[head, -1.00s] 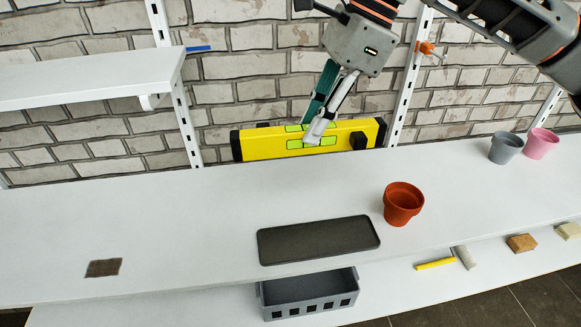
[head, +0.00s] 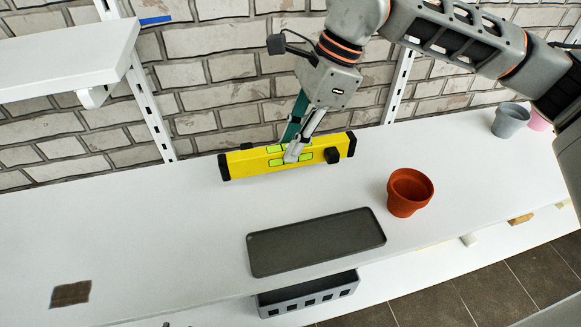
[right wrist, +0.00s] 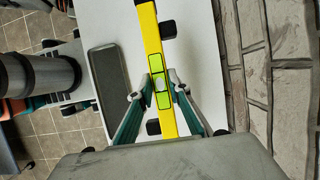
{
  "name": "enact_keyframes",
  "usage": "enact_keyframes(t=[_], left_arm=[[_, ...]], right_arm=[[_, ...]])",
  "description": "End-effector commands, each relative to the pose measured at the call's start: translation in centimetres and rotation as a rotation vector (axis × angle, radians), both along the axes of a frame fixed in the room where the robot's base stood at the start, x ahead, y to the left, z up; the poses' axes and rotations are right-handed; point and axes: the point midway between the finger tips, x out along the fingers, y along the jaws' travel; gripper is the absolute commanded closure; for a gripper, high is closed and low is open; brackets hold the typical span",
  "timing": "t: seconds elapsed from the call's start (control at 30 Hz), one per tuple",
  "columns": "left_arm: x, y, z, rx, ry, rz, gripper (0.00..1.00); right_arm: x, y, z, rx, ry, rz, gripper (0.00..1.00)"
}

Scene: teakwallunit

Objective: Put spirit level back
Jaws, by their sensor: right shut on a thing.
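The yellow spirit level (head: 245,161) with black ends is in my right gripper (head: 292,152), whose fingers are shut across its middle. It is over the back part of the white shelf (head: 190,220); I cannot tell whether it touches the shelf. In the right wrist view the spirit level (right wrist: 149,40) runs lengthwise between the two fingers (right wrist: 161,88). A dark grey tray (head: 318,243) lies empty on the shelf, in front of the level. My left gripper is not in view.
A terracotta pot (head: 408,192) stands right of the tray. A grey pot (head: 510,120) and a pink pot (head: 541,119) stand farther right. A brown patch (head: 71,293) lies at front left. A grey basket (head: 308,297) is below the shelf. A brick wall (head: 235,65) rises behind.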

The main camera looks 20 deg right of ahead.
Motion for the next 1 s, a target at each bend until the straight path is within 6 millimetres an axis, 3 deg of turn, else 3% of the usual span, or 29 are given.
enact_keyframes(t=[0.1, 0.37, 0.6, 1.0], left_arm=[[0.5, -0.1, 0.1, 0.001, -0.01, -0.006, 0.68], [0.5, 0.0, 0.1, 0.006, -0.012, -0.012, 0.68], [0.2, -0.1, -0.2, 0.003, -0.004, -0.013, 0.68], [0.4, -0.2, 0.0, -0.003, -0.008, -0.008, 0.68]], right_arm=[[0.0, 0.0, -2.1, 0.001, 0.002, 0.0, 1.0], [0.0, 0.0, -3.7, 0.001, 0.001, 0.0, 1.0], [0.0, 0.0, -7.1, 0.001, 0.004, -0.001, 1.0], [0.0, 0.0, -7.4, 0.001, -0.002, -0.001, 1.0]])
